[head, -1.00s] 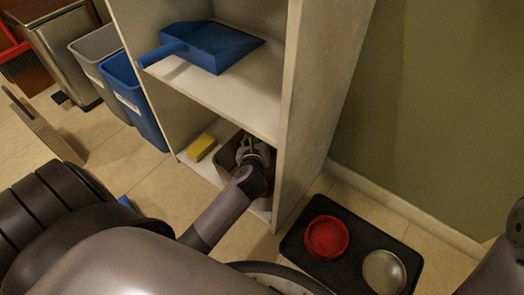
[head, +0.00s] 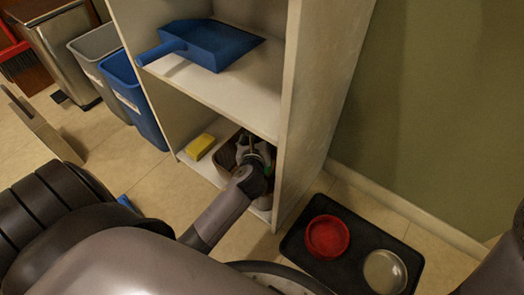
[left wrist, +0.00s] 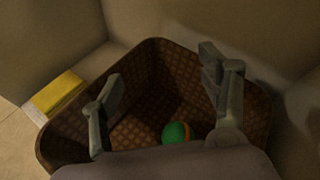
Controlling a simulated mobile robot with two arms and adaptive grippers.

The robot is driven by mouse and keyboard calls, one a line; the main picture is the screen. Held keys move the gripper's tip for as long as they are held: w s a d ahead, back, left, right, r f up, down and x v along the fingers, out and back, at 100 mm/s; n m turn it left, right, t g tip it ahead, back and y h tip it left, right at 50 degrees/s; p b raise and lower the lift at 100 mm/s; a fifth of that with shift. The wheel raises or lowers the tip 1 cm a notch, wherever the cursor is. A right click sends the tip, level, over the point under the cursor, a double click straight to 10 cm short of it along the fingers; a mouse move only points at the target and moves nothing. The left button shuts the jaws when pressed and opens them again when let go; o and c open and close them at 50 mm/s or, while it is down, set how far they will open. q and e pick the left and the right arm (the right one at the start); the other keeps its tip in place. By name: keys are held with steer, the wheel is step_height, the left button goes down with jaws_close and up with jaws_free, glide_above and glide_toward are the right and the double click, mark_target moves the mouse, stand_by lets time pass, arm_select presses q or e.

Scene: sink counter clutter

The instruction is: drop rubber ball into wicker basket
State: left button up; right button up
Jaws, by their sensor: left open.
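The brown wicker basket (left wrist: 62,135) stands on the lowest shelf of the cabinet; part of it shows in the head view (head: 225,158) behind my arm. The green rubber ball (left wrist: 176,132) with an orange stripe lies inside the basket, seen low between my fingers and partly hidden by my wrist. My left gripper (left wrist: 160,78) is open with its fingers spread over the basket and clear of the ball. In the head view the left gripper (head: 254,150) is at the basket's opening. My right gripper is not in view.
A yellow sponge (head: 200,147) lies left of the basket. A blue dustpan (head: 208,45) is on the shelf above. The cabinet's side panel (head: 305,110) stands close right of my arm. A black tray (head: 345,278) with red and metal bowls is on the floor.

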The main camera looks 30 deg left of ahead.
arm_select(q)
steer(key=v, duration=1.2)
steer(key=shift+f, duration=0.1)
